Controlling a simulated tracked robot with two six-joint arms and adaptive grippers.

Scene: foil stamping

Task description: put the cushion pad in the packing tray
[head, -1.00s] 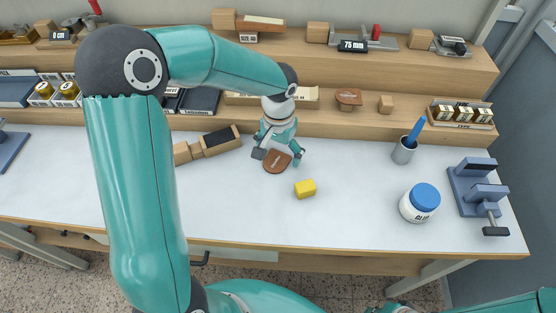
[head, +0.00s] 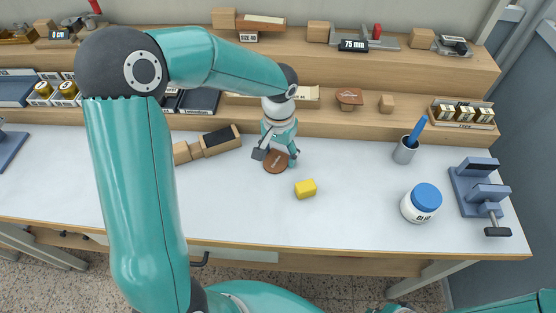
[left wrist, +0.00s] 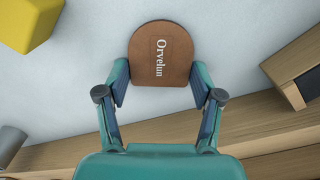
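A brown pad (head: 276,162) with a rounded end and the printed word "Orvelun" lies at the middle of the white worktop; it fills the top middle of the left wrist view (left wrist: 160,52). I cannot tell for sure that it is the cushion pad. My left gripper (head: 277,157) reaches down over it. In the left wrist view the fingertips (left wrist: 160,80) sit against its two side edges, shut on it. A yellow block (head: 305,189) stands just in front. No thing is clearly marked as the packing tray. My right gripper is not in view.
A wooden block with a dark top (head: 220,141) lies left of the gripper. A blue-lidded glue jar (head: 421,203), a grey cup (head: 404,152) and a blue clamp (head: 480,190) stand right. Shelves (head: 330,121) rise behind. The worktop between block and jar is clear.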

